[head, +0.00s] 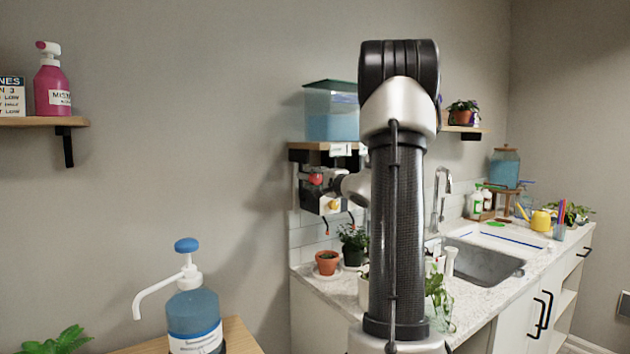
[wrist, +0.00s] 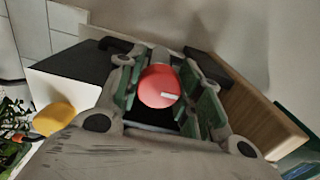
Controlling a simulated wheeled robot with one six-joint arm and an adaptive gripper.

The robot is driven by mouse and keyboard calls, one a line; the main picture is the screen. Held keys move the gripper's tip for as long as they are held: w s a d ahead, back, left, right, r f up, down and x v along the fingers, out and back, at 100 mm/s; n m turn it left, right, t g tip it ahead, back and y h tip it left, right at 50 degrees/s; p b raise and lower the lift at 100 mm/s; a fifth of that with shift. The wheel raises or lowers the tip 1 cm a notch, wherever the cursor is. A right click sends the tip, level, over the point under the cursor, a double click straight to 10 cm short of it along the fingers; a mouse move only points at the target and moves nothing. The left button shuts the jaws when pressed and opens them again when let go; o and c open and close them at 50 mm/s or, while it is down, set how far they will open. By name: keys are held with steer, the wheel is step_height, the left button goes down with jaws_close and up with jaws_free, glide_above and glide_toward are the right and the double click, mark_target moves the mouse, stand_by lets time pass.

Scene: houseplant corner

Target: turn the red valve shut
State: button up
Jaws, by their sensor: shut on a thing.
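The red valve (wrist: 158,87) is a round red knob with a short white mark, between my gripper's (wrist: 163,76) green-padded fingers in the wrist view. The fingers are closed in on its two sides. In the head view the red valve (head: 316,179) shows small on the dark and white box under the wall shelf, with my gripper reaching it from the right. The white mark lies nearly level in the wrist view, right of the knob's middle. The valve's stem is hidden.
A yellow knob (wrist: 54,119) sits beside the red valve on the same box. The wooden shelf (wrist: 250,105) with a water tank (head: 332,115) is close by. Potted plants (head: 327,262) stand on the counter below. My arm hides part of the counter and sink.

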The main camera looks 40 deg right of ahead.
steer(key=shift+f, duration=0.1)
steer(key=o, duration=1)
steer(key=s, duration=1.2)
steer(key=shift+a, duration=0.4)
